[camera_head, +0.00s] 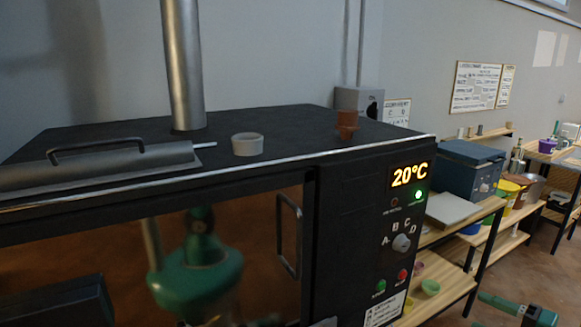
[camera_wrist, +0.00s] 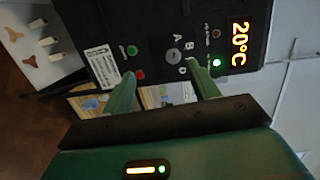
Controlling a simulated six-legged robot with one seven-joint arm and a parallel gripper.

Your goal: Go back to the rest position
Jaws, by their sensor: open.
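My gripper (camera_wrist: 159,68) shows in the wrist view with its two green fingers apart and nothing between them. Beyond the fingers is the control panel of a black kiln, with its knob (camera_wrist: 172,58) lying between the fingertips in the picture. I see no contact with the panel. In the head view, the kiln (camera_head: 350,200) fills the left and middle, and its display (camera_head: 410,175) reads 20°C.
A pale ring-shaped cup (camera_head: 247,144) and a small brown piece (camera_head: 347,124) stand on the kiln top. A handle (camera_head: 289,237) sticks out from its glass door. Wooden shelves (camera_head: 455,285) with a blue box (camera_head: 466,168) and bowls stand at the right. Floor shows beyond them.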

